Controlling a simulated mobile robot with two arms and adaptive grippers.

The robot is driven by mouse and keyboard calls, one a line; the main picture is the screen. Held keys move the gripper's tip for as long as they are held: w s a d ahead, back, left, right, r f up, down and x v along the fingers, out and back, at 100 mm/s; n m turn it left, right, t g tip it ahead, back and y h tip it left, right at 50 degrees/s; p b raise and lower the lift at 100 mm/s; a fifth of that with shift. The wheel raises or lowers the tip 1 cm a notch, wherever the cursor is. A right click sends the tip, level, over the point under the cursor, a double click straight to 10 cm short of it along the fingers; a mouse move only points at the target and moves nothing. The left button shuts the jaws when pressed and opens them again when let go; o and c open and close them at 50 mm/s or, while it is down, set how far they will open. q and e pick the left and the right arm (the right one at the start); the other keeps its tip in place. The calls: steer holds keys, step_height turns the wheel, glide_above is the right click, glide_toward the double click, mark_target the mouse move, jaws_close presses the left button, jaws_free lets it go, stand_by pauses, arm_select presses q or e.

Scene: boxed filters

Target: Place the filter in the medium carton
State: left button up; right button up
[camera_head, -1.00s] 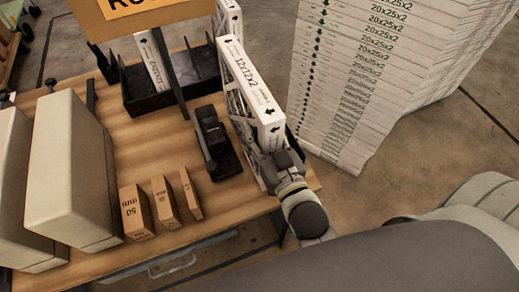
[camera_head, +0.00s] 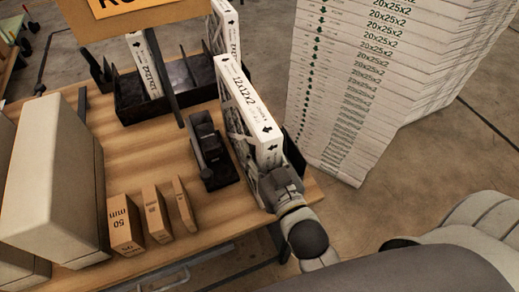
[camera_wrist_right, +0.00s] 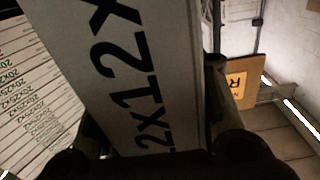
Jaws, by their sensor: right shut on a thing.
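The filter (camera_head: 247,105) is a white, flat square pack marked 12x12x2. It stands on edge at the table's right side, and I cannot tell whether it touches the table. My right gripper (camera_head: 274,182) is shut on its near end. In the right wrist view the filter (camera_wrist_right: 140,75) fills the middle, between dark fingers. Three small brown cartons stand in a row at the table's front; the middle-sized one (camera_head: 157,222) is between the larger one (camera_head: 125,228) and the thinner one (camera_head: 185,208). My left gripper is not in view.
Large beige boxes (camera_head: 60,185) stand at the left of the wooden table (camera_head: 150,160). A black rack (camera_head: 140,100) holds another filter at the back. A small black device (camera_head: 208,150) sits beside the held filter. A tall filter stack (camera_head: 350,90) stands right of the table.

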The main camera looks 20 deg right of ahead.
steer(key=o, duration=0.6)
steer(key=shift+f, duration=0.15)
steer(key=o, duration=0.5)
steer(key=shift+c, duration=0.2)
